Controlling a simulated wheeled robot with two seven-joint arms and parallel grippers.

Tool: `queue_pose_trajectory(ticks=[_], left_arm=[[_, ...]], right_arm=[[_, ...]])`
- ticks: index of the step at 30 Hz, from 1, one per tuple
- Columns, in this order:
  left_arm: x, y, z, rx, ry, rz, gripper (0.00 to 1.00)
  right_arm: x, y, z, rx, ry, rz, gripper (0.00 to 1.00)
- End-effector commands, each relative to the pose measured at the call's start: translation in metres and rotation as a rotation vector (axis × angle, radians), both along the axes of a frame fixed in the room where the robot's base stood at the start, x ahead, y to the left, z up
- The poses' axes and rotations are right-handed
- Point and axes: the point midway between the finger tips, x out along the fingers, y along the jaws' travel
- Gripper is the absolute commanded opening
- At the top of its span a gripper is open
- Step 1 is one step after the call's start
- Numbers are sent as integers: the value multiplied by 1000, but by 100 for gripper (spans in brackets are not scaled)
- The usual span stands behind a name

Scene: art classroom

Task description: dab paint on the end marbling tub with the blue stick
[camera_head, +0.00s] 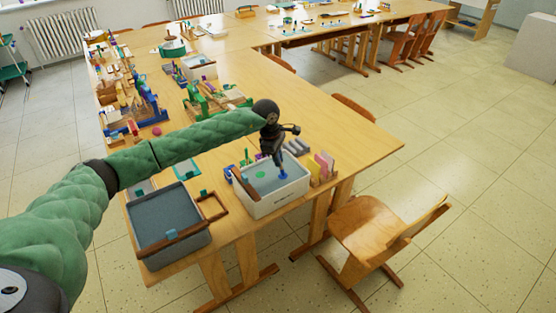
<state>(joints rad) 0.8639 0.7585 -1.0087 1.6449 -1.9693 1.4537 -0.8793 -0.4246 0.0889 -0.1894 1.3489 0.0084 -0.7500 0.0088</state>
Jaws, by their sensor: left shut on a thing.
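The marbling tub (277,202) is a white box at the near right end of the wooden table. It has grey-blue liquid inside with a green spot (260,174) on it and a brown strip along its left side. My left gripper (280,160) reaches over the tub from the left, pointing down. It is shut on the blue stick (283,174), whose lower end is over the liquid. I cannot tell whether the stick touches the surface. My right gripper is not in view.
A dark tray (172,255) and a brown frame (212,207) lie left of the tub. Small colored blocks (322,164) stand at its right. A wooden chair (375,232) is at the right. Racks and tools crowd the table's left, while its far right is clear.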

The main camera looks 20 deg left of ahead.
Motion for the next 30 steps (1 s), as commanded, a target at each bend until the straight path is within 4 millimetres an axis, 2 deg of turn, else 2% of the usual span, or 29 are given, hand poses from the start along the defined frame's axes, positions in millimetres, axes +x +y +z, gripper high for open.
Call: queue_pose_trajectory(ticks=[30], left_arm=[[0,0,67,0,-2,-1,0]], right_arm=[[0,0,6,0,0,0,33]])
